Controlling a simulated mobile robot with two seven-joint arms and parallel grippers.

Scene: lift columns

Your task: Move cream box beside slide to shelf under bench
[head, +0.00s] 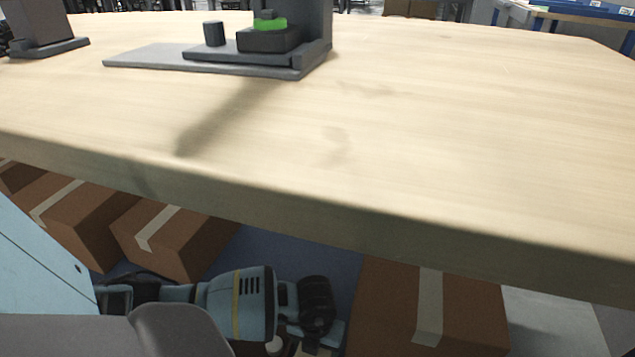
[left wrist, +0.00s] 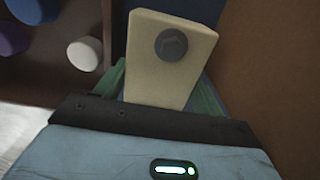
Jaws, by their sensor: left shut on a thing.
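My left gripper (head: 328,335) is low in the head view, below the bench front edge, between cardboard boxes. In the left wrist view my left gripper (left wrist: 160,95) is shut on the cream box (left wrist: 150,60), a pale block with a dark round hexagonal fitting on its face. The block sticks out beyond the fingers. The pale wooden bench (head: 420,130) fills most of the head view. A grey slide assembly (head: 160,56) with a dark upright column stands at its back. The blue surface under the bench (head: 265,248) is partly visible. My right gripper is out of view.
Cardboard boxes stand under the bench to the left (head: 165,240) and right (head: 385,310) of my left arm. In the left wrist view a cardboard wall (left wrist: 275,75) is close on the right, and a brown item with several coloured round ends (left wrist: 85,54) is on the left.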

